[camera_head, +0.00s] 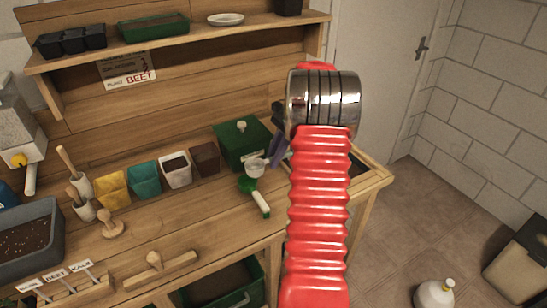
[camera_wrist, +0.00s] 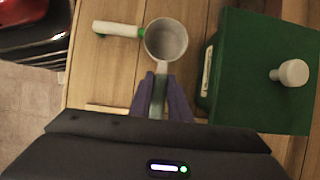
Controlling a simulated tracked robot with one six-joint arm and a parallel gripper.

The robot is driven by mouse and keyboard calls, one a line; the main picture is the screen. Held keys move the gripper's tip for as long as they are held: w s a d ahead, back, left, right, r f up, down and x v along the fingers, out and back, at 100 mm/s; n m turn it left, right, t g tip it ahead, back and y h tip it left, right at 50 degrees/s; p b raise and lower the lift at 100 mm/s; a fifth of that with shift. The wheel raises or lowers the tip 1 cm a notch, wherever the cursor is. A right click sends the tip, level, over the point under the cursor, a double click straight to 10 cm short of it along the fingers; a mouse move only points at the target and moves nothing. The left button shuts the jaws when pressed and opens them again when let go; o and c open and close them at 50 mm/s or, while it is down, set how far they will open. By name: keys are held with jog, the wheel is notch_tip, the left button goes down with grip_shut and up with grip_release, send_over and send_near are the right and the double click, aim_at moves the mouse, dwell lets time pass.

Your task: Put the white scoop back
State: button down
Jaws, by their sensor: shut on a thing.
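The white scoop shows in the head view (camera_head: 255,169) as a small round cup, and in the wrist view (camera_wrist: 167,40) with its open cup toward the camera. My gripper's purple fingers (camera_wrist: 160,92) are shut on its handle; the gripper also shows in the head view (camera_head: 273,158), partly behind my red arm. The scoop is over or just beside a green scoop with a white handle (camera_head: 261,203), whose handle also shows in the wrist view (camera_wrist: 117,29). The green scoop's cup is mostly hidden behind the white one. I cannot tell the gap between them.
A green box with a white knob (camera_head: 236,147) stands close beside the gripper; it fills the wrist view's right side (camera_wrist: 250,100). A wooden tool (camera_head: 155,263) lies in front. A shelf (camera_head: 200,42) runs above.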

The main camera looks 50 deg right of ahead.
jog(key=shift+f, duration=0.55)
jog(key=c, duration=1.7)
grip_release()
jog(key=shift+o, duration=0.2)
jog(key=shift+r, duration=0.4)
jog(key=v, duration=1.2)
jog(key=shift+r, duration=0.2)
jog(key=shift+a, duration=0.1)
